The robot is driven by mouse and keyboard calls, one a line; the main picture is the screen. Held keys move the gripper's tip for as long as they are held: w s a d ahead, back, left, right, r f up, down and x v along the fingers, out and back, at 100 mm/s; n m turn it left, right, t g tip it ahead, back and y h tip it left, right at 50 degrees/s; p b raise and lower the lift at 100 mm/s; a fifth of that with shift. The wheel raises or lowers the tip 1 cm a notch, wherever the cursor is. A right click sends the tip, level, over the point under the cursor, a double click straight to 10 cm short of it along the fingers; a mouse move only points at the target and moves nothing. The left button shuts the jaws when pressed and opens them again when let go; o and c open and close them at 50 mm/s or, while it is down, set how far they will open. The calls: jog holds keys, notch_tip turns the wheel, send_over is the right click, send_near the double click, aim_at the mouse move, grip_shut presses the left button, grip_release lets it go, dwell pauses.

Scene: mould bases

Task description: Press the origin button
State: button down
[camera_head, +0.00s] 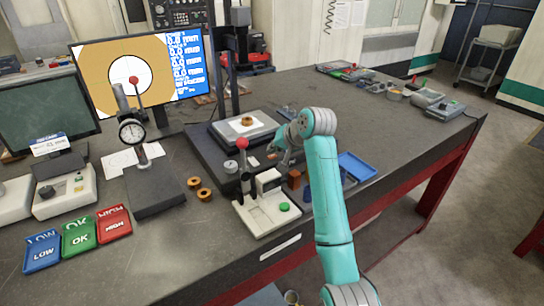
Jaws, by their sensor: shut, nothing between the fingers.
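No button with a readable "origin" label can be made out. A green round button (284,207) sits on the front right of a white base (262,219), part of a small stand with a red-knobbed lever (242,143). My gripper (270,151) is shut and empty, pointing left above the dark plate behind this stand. It is apart from the green button, behind it in the picture. My teal arm comes up from the lower right. The fingertips are small and partly blend with the dark plate, so whether they touch anything cannot be told.
A dial gauge stand (132,133), a monitor (140,75) and LOW, OK and HIGH trays (80,235) are on the left. Brass rings (204,194) lie left of the white base. A blue tray (357,167) is right of my arm. The dark table's right middle is mostly clear.

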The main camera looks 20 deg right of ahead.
aim_at(274, 157)
jog(key=shift+r, duration=0.3)
jog(key=shift+r, duration=0.1)
jog(key=shift+r, duration=2.4)
